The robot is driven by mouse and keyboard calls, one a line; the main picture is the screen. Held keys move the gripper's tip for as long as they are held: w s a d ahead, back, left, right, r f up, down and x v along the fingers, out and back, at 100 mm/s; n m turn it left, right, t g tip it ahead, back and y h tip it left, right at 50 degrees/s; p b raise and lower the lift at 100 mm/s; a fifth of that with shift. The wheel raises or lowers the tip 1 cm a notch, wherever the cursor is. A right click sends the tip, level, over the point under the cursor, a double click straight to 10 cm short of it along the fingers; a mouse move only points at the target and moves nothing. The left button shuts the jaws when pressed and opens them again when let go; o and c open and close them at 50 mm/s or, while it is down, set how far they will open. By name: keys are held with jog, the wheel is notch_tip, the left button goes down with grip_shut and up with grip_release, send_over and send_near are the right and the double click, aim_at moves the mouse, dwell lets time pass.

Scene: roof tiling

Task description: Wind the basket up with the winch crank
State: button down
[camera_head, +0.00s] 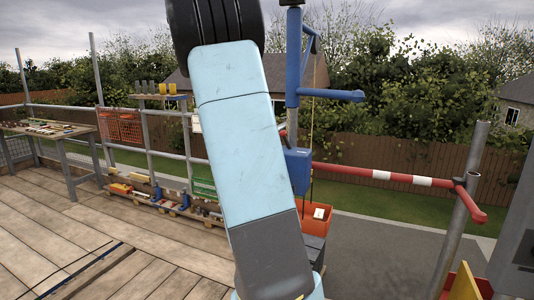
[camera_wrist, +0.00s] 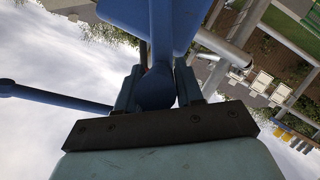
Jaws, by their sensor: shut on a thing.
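The blue winch post (camera_head: 293,75) stands behind my arm in the head view, with a blue winch box (camera_head: 298,170) low on it and a thin rope (camera_head: 312,115) hanging from its top. In the wrist view my gripper (camera_wrist: 157,88) is shut on a blue rounded crank handle (camera_wrist: 155,92), one dark finger on each side. The blue winch body (camera_wrist: 150,15) fills the top of that view. In the head view my arm hides the gripper and crank. An orange basket (camera_head: 306,214) with a white label shows below the winch box; whether it hangs or rests is unclear.
A red-and-white guard rail (camera_head: 385,175) runs right to a grey scaffold post (camera_head: 465,210). A blue bar (camera_head: 335,94) juts right from the winch post. A workbench (camera_head: 45,130) and loose tools stand at left. The plank deck (camera_head: 150,245) has free room in front.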

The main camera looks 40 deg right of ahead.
jog(key=shift+s+d+f, duration=0.1)
jog(key=shift+s+f, duration=0.05)
jog(key=shift+s, duration=0.1)
jog(key=c, duration=0.8)
grip_release()
jog(key=shift+a+r, duration=0.25)
jog(key=shift+a, duration=0.05)
jog(key=v, duration=1.3)
jog(key=shift+s, duration=0.1)
